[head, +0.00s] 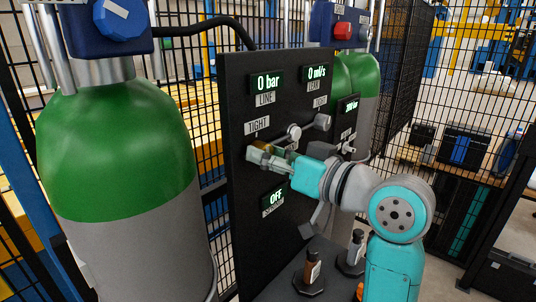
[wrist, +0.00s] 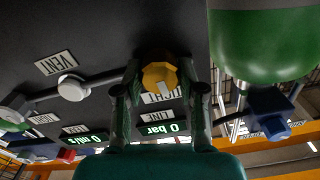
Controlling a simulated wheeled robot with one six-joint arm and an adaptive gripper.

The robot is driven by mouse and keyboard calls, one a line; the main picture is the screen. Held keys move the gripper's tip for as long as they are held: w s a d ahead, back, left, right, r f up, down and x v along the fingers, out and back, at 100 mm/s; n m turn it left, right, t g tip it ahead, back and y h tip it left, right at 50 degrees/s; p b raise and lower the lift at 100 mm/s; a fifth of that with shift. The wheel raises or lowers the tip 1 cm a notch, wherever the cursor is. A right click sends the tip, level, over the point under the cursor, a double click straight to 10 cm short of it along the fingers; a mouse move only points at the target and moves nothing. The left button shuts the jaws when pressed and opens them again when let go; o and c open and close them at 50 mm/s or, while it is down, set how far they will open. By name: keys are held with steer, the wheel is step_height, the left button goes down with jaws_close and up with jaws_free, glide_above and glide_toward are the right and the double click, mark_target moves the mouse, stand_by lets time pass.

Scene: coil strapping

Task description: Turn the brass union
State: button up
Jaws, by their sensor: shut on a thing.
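The brass union (wrist: 160,76) is a yellow faceted fitting on the dark panel, seen between my fingers in the wrist view. In the head view a small part of the brass union (head: 263,146) shows behind my fingers, just below the TIGHT label (head: 257,124). My gripper (head: 262,158) is at the panel, shut on the union. In the wrist view the fingers of my gripper (wrist: 160,88) stand on both sides of it. The TIGHT label (wrist: 160,98) is partly covered by the union and a finger.
The black panel (head: 243,205) carries displays reading 0 bar (head: 267,83), 0 ml/s (head: 317,73) and OFF (head: 278,199). A grey knob (head: 294,132) sits close to my gripper. A large green and grey cylinder (head: 120,150) stands at left. Small bottles (head: 312,268) stand below.

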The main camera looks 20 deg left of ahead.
steer(key=shift+m, duration=1.2)
steer(key=o, duration=1.1)
steer(key=shift+o, duration=0.2)
steer(key=v, duration=1.2)
